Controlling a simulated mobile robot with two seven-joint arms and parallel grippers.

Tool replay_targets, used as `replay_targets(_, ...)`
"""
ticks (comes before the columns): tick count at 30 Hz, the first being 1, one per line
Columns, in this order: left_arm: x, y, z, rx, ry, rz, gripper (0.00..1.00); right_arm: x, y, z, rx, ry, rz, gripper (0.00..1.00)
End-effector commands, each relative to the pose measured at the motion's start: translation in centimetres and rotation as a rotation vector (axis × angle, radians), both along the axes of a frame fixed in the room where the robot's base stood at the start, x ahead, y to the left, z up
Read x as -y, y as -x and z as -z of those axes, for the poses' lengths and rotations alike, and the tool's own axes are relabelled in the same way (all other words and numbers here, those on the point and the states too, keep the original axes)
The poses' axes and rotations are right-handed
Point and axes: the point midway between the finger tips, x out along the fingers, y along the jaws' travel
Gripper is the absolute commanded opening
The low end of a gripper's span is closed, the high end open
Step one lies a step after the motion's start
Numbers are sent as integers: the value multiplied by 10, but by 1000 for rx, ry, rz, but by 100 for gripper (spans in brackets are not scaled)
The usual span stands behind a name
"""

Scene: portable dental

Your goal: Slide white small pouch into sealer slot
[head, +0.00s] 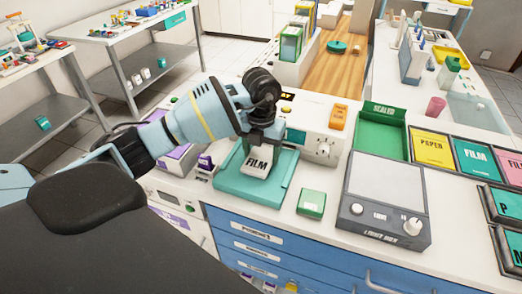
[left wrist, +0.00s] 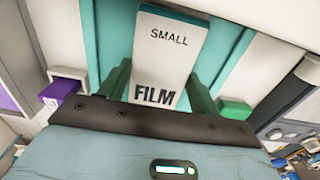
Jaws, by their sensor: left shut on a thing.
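The white small pouch (head: 257,165), printed FILM, is at my left gripper (head: 264,140), over the teal tray (head: 232,186) in front of the white sealer-like unit (head: 313,113). In the left wrist view the pouch (left wrist: 168,55) reads SMALL FILM and lies between the two dark green fingers of my left gripper (left wrist: 160,85), which is shut on it. The slot is hidden behind my gripper and wrist. Whether the pouch touches the tray cannot be told. My right gripper is not in view.
A small green box (head: 312,203) and a grey light box (head: 387,193) stand right of the tray. A green SEALED bin (head: 381,133) is behind the light box. Purple items (head: 178,158) are left of the tray. Blue drawers (head: 262,236) are below the counter.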

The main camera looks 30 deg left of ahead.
Motion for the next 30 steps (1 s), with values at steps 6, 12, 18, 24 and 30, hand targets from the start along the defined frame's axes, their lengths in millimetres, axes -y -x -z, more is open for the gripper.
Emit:
replay_targets(6,0,0,0,0,0,0,83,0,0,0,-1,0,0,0)
replay_targets(12,0,0,0,0,0,0,88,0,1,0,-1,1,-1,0)
replay_targets(18,0,-1,-4,2,1,0,88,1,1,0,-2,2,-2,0)
replay_targets(24,0,-1,-33,5,1,0,88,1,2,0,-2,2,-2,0)
replay_targets(30,0,-1,-63,4,1,0,88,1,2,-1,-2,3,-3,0)
